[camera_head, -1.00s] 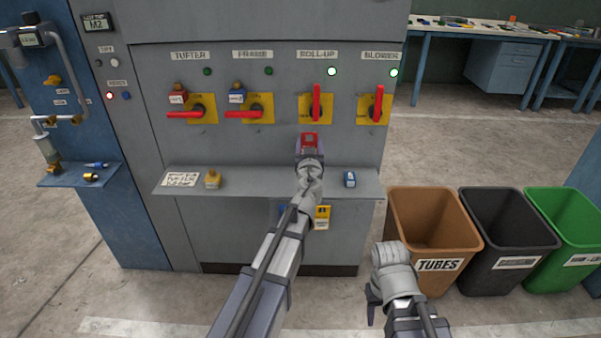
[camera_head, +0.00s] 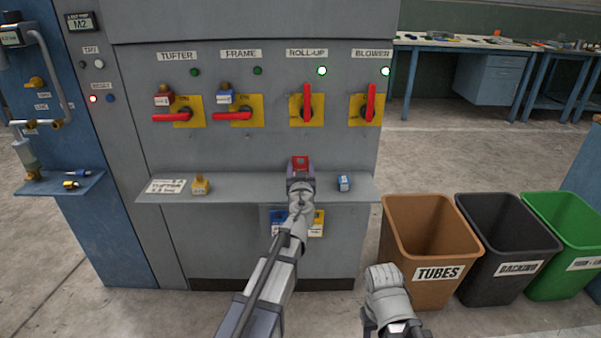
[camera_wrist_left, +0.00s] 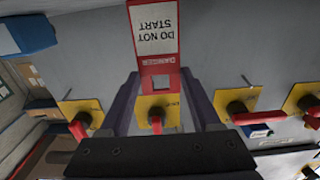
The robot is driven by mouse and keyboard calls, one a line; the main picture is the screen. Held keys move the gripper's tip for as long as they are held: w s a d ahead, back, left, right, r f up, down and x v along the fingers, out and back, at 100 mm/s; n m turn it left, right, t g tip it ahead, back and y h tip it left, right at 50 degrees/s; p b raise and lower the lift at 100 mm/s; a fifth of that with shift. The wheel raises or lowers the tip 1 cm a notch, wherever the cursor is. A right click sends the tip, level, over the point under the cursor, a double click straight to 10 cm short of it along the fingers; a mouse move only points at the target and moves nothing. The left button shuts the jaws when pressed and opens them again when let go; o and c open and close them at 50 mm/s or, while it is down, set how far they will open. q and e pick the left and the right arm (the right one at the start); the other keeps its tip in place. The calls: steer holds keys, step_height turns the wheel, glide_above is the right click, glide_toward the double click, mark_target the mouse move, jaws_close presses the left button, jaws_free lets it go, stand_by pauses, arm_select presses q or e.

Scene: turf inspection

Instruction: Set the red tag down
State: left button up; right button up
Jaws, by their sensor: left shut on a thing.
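The red tag (camera_head: 300,163) is in the jaws of my left gripper (camera_head: 300,178), which is shut on it. The gripper is in front of the grey shelf (camera_head: 250,189), below the ROLL-UP switch; I cannot tell whether the tag touches the shelf. In the left wrist view the tag (camera_wrist_left: 153,32) shows a white panel reading "DO NOT START" upside down, with a "DANGER" strip and a square hole. My right gripper (camera_head: 369,319) is low in front of the brown bin; its jaws are too unclear to read.
A yellow padlock (camera_head: 200,185) and a white sign (camera_head: 166,186) lie on the shelf's left, and a small blue item (camera_head: 343,183) on its right. Blue and yellow tags (camera_head: 317,224) hang below the shelf. Brown (camera_head: 425,210), black and green bins stand at right.

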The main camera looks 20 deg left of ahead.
arm_select(q)
steer(key=shift+f, duration=0.2)
steer(key=o, duration=1.4)
steer(key=shift+r, duration=0.1)
steer(key=shift+r, duration=0.2)
steer(key=v, duration=1.2)
